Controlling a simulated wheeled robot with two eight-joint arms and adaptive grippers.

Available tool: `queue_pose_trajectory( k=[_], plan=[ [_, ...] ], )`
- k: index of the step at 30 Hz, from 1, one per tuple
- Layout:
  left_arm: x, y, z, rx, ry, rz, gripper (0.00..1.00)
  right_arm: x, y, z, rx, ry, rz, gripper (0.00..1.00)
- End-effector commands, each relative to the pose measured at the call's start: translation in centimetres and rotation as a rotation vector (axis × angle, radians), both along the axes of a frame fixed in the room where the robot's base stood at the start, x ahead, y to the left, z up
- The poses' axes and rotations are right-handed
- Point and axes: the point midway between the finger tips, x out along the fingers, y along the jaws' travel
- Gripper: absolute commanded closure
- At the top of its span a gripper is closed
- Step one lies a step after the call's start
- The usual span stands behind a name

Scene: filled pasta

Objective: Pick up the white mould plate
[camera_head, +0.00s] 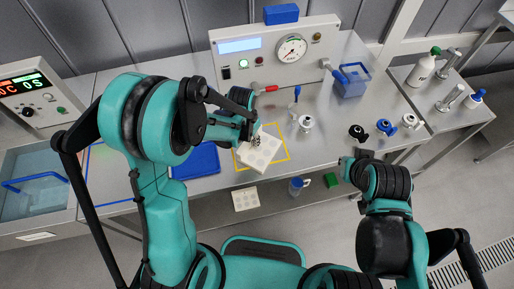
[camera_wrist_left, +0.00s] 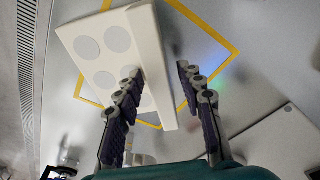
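The white mould plate (camera_head: 262,155), a thick slab with round recesses, lies on the table at the yellow outlined square. In the left wrist view the plate (camera_wrist_left: 92,62) fills the upper left, with its pale side face towards the right finger. My left gripper (camera_head: 250,132) is at the plate's back left edge in the head view. In the left wrist view the gripper (camera_wrist_left: 158,85) is open, one finger overlapping the plate and the other beyond its edge. Contact cannot be told. My right gripper (camera_head: 350,163) is right of the plate, its fingers unclear.
A blue tray (camera_head: 196,160) lies left of the plate. A control box with a gauge (camera_head: 275,58) stands behind. A white-blue tool (camera_head: 305,122) and several knobbed tools (camera_head: 385,127) stand to the right. Another pale plate with recesses (camera_head: 246,199) is lower down, in front of the table.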

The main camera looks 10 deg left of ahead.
Motion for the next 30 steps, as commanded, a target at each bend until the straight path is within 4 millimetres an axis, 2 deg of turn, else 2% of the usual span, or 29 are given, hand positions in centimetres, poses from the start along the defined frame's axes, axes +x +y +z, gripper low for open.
queue_pose_trajectory(
  k=[1, 3, 4, 17, 20, 25, 30],
  plan=[
    [0.0, 0.0, 0.0, 0.0, 0.0, 0.0, 0.81, 0.0, 0.0, 0.0, 0.0, 0.0, 0.0, 1.0],
    [0.0, 0.0, 0.0, 0.0, 0.0, 0.0, 0.99, 0.0, 0.0, 0.0, 0.0, 0.0, 0.0, 1.0],
    [0.0, 0.0, 0.0, 0.0, 0.0, 0.0, 1.0, 0.0, 0.0, 0.0, 0.0, 0.0, 0.0, 1.0],
    [0.0, 0.0, 0.6, 0.0, 0.0, 0.0, 1.0, 0.0, 0.0, 0.2, 0.0, 0.0, 0.0, 1.0],
    [0.0, 0.0, 1.5, 0.0, 0.0, 0.0, 1.0, 0.0, 0.0, 0.6, 0.0, 0.0, 0.0, 1.0],
    [0.0, 0.0, 4.7, 0.0, 0.0, 0.0, 1.0, 0.0, 0.0, 1.7, 0.0, 0.0, 0.0, 1.0],
    [-0.4, -4.2, 6.8, -0.001, 0.0, -0.006, 1.0, 0.0, 0.0, 2.4, 0.0, 0.0, 0.0, 1.0]
  ],
)
